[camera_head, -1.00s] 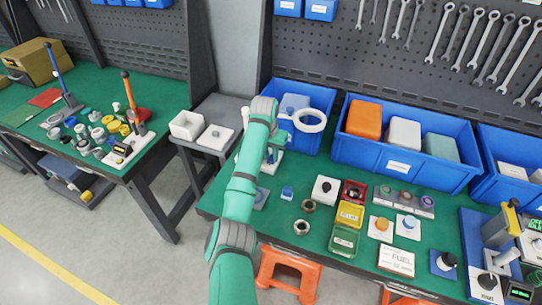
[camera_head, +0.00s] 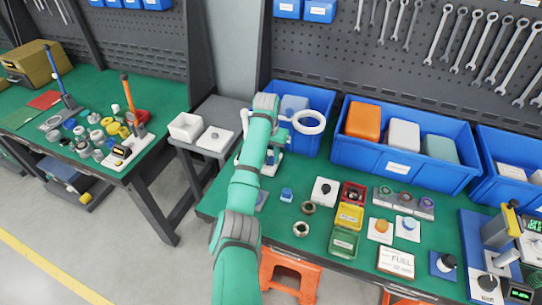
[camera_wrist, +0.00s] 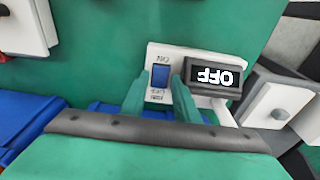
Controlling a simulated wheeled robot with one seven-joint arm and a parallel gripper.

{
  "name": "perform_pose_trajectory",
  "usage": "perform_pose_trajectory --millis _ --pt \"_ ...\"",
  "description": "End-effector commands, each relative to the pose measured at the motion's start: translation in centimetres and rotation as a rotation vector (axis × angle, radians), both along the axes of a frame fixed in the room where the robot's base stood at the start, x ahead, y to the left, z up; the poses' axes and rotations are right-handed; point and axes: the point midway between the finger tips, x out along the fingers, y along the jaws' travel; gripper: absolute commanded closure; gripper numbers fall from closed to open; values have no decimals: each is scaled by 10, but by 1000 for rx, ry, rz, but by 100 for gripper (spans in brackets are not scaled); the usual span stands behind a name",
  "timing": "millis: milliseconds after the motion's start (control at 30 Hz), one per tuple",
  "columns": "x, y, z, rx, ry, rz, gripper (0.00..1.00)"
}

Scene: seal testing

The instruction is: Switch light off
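In the wrist view, a white switch plate (camera_wrist: 154,54) with a blue rocker switch (camera_wrist: 160,76) stands on the green tabletop. A dark display (camera_wrist: 214,77) beside it reads OFF, upside down in this view. My gripper (camera_wrist: 158,84) has its two green fingers apart, one on each side of the rocker, with nothing held between them. I cannot tell whether a fingertip touches the plate. In the head view, my arm mostly hides the switch and gripper. A white ring lamp (camera_head: 308,121) stands just right of my forearm; I cannot tell whether it glows.
Blue bins (camera_head: 398,168) line the back of the green bench (camera_head: 262,228). A white box with a dark knob (camera_head: 325,191), coloured trays (camera_head: 345,241) and metal rings stand right of my arm. A grey side table (camera_head: 222,108) with white boxes is to the left.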

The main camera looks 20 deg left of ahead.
Motion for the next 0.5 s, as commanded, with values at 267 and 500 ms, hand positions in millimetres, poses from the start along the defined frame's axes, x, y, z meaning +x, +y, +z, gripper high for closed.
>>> perform_pose_trajectory --millis 267,500 --pt "-4 0 40 1 -4 -1 72" --pt "-10 2 82 1 -4 1 72"
